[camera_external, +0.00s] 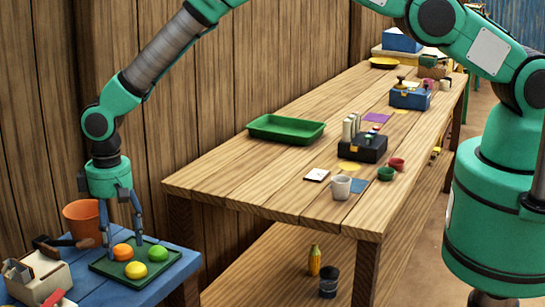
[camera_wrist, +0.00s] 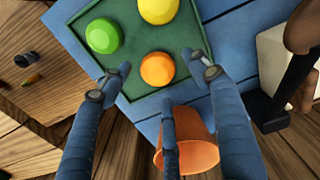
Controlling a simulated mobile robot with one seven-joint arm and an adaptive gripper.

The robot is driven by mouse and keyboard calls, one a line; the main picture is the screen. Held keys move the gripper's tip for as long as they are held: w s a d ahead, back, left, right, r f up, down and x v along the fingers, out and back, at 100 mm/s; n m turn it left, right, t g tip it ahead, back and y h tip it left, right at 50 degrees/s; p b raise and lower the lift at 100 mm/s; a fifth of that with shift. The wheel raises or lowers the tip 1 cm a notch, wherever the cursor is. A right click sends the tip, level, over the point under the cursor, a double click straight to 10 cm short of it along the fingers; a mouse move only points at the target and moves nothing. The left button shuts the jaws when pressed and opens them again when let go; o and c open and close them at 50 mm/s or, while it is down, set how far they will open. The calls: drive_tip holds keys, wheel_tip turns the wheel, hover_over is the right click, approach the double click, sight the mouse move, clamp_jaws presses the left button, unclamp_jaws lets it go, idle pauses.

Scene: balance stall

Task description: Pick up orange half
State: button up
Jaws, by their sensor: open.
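The orange half (camera_external: 123,251) lies on a green tray (camera_external: 163,265) on the blue table, with its rounded side up. In the wrist view the orange half (camera_wrist: 157,69) sits between and just beyond my fingertips. My gripper (camera_external: 122,241) is above the tray, pointing down, with its fingers spread around the orange half. In the wrist view my gripper (camera_wrist: 161,80) is open and empty, with three fingers showing. I cannot tell whether any finger touches the fruit.
A yellow half (camera_external: 136,270) and a green half (camera_external: 158,254) share the tray, close to the orange one. An orange pot (camera_external: 83,220) stands beside the tray. A pale box (camera_external: 38,278) is at left. The wooden bench (camera_external: 240,190) is to the right.

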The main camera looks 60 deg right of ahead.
drive_tip(key=shift+f, duration=0.85)
drive_tip(key=c, duration=1.1)
